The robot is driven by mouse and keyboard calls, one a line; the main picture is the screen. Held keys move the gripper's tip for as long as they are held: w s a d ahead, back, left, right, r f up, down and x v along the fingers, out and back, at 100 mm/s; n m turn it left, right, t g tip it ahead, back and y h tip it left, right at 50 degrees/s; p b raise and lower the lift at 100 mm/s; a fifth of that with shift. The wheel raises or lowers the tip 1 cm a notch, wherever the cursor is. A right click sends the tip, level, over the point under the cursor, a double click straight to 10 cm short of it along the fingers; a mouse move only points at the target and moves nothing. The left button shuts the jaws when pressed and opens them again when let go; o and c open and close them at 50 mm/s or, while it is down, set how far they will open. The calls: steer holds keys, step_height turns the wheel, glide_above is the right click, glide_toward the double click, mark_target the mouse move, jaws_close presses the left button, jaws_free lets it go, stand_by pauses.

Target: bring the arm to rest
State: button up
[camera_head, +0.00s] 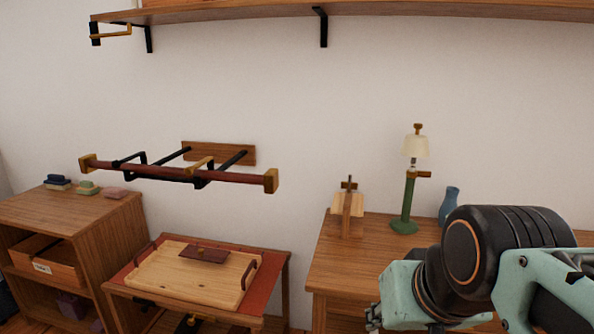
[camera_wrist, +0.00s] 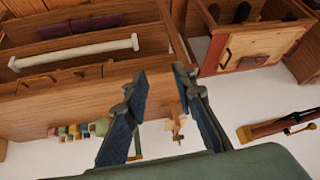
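My gripper (camera_wrist: 160,78) shows in the wrist view with its two dark fingers spread apart. Nothing is held between them. Beyond the fingers are a wooden shelf unit and pale wall, apart from the fingertips as far as I can tell. In the head view my arm is bent at the lower right, in front of the right-hand wooden table (camera_head: 325,277). The fingers are not clearly visible there.
The table carries a green lamp (camera_head: 410,200), a blue vase (camera_head: 449,205) and a small wooden stand (camera_head: 346,212). A wooden tray (camera_head: 180,280) lies on a low table. A red-brown rail (camera_head: 150,173) juts from the wall below a high shelf (camera_head: 400,9). A cabinet (camera_head: 110,220) stands left.

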steer(key=s+f+g, duration=0.1)
steer(key=s+f, duration=0.3)
step_height(320, 180, up, 27)
steer(key=p, duration=2.6)
steer(key=shift+w+a+r+n+p, duration=0.15)
steer(key=shift+w+a+n+p, duration=0.2)
steer(key=shift+a+p, duration=0.1)
